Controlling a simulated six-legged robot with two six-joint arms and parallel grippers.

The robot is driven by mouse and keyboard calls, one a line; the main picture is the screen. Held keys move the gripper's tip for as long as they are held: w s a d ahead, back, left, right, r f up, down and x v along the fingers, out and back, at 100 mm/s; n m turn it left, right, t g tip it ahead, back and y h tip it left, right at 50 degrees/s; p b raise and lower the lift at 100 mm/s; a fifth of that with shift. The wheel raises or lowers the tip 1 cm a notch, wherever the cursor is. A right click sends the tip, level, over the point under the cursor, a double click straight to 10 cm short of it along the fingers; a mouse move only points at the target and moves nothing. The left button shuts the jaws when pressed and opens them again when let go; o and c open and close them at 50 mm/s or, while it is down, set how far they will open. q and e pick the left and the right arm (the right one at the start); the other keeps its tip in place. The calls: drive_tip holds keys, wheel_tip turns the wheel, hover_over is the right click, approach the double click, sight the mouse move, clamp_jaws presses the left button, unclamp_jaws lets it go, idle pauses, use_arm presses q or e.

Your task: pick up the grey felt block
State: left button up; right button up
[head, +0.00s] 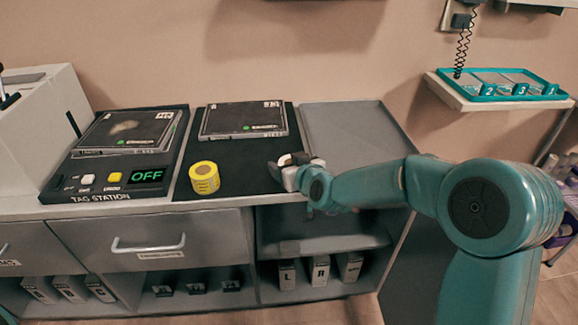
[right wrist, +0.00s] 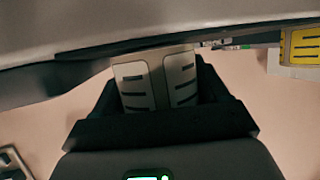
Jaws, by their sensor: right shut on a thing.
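My right gripper (head: 282,172) is at the front right of the black mat (head: 240,165), near the counter's front edge. I cannot tell whether the block touches the mat. My left gripper is not in view.
A yellow tape roll (head: 204,178) stands left of my gripper. A flat dark case (head: 243,119) lies behind it. The tag station (head: 112,198) reads OFF at left. An empty grey tray (head: 350,133) is at right. A teal tray (head: 500,85) sits on a wall shelf.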

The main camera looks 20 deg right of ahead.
drive_tip(key=shift+f, duration=0.2)
drive_tip(key=o, duration=1.1)
